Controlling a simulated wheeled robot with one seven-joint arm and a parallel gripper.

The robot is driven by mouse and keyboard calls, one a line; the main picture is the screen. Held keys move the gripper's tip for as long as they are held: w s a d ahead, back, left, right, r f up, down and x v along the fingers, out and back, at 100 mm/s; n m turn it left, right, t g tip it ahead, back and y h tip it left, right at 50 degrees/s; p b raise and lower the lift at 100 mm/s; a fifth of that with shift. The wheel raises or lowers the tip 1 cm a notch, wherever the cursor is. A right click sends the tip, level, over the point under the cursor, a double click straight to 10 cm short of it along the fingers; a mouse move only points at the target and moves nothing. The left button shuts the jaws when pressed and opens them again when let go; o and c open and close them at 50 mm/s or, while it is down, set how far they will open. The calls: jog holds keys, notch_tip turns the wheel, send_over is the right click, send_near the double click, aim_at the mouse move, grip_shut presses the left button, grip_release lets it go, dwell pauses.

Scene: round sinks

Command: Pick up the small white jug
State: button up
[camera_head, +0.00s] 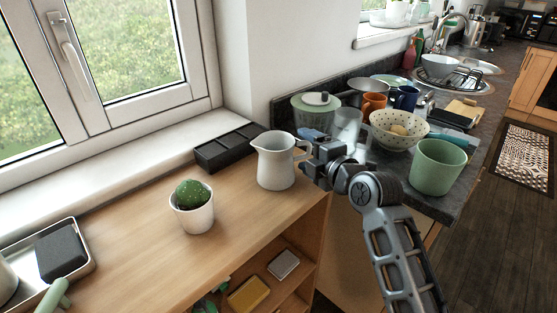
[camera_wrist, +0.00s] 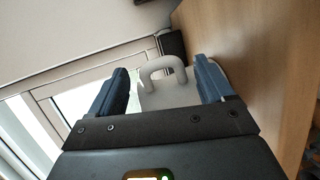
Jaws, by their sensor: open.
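The small white jug (camera_head: 275,164) stands upright on the wooden counter, near its right end, with its spout to the left and its handle to the right. My gripper (camera_head: 308,147) is at the jug's handle side, level with the upper part of the jug. In the wrist view the jug (camera_wrist: 170,97) lies between the two blue fingers of my gripper (camera_wrist: 167,85), with the looped handle facing the camera. The fingers are apart, one on each side of the handle. The lower part of the jug is hidden by the gripper body in that view.
A potted cactus (camera_head: 193,206) stands left of the jug. A black divided tray (camera_head: 228,148) is behind it by the sill. On the dark counter to the right are a dotted bowl (camera_head: 399,130), a green cup (camera_head: 437,167) and a clear glass (camera_head: 347,126). Bare wood lies in front.

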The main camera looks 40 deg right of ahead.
jog(key=x, duration=0.3)
jog(key=shift+w+d+p, duration=0.1)
jog(key=shift+w+p, duration=0.05)
jog(key=shift+p, duration=0.15)
jog(key=c, duration=1.3)
jog(key=shift+r, duration=0.15)
jog(key=shift+r, duration=0.65)
jog(key=shift+s+d+r+b, duration=0.45)
jog(key=shift+s+d+r, duration=0.75)
jog(key=shift+s+r, duration=0.35)
jog(key=shift+s+d+r+b, duration=0.5)
jog(key=shift+s+d+r, duration=0.7)
jog(key=shift+s+r, duration=0.3)
jog(key=shift+s+d+r+b, duration=0.45)
jog(key=shift+s+d+r, duration=0.75)
jog(key=shift+s+r, duration=0.35)
